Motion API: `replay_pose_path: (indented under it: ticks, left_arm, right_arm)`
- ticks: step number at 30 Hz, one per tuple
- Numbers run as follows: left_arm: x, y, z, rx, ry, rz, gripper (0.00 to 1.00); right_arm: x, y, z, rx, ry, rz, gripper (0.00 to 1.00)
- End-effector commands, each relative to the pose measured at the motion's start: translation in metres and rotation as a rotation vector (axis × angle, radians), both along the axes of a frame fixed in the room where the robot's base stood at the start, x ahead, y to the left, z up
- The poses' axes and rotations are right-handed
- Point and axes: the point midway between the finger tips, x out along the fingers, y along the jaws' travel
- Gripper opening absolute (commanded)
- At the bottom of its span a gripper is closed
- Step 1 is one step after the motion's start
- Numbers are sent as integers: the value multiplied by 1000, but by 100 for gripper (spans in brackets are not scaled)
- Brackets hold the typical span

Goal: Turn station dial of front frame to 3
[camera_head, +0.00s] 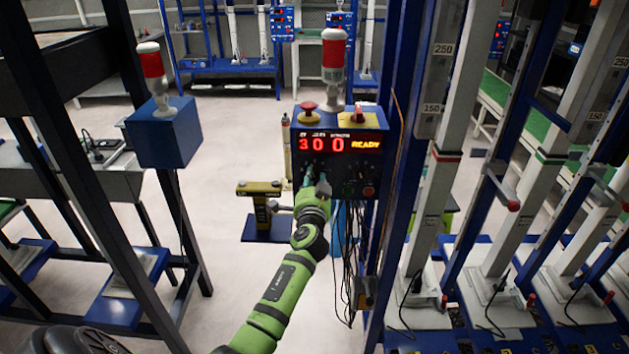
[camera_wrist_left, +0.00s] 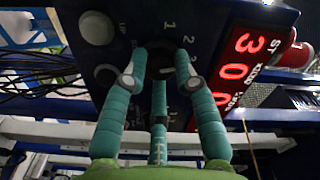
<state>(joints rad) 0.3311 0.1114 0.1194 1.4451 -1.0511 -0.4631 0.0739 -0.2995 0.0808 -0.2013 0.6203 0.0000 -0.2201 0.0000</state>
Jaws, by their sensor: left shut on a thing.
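The front frame carries a dark control box (camera_head: 352,172) with red digits and the word READY. The display (camera_head: 322,144) reads 3, 0, 0; it shows large and tilted in the left wrist view (camera_wrist_left: 236,72). My left gripper (camera_head: 316,182) is at the lower left of the box face. In the left wrist view its teal fingers (camera_wrist_left: 160,82) are shut around the dark station dial (camera_wrist_left: 160,48). The numbers 1, 2 and 3 are printed beside the dial. Its pointer is hidden or too dark to read. My right gripper is not in view.
A red mushroom button (camera_head: 308,106) and a signal lamp (camera_head: 333,58) top the box. Black cables (camera_head: 348,270) hang below it. Blue and white frame columns (camera_head: 440,150) stand close on the right. Open floor (camera_head: 225,140) lies behind left.

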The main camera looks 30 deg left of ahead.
Motion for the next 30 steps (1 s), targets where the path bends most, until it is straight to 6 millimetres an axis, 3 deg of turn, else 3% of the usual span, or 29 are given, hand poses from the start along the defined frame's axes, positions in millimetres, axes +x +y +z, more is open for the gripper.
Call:
replay_pose_path:
  ticks: [12, 30]
  left_arm:
    - [-2, 1, -5, 211, 142, 5, 0]
    - [-2, 2, -5, 261, 174, 7, 0]
  right_arm:
    - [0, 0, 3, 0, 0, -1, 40]
    - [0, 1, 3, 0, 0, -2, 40]
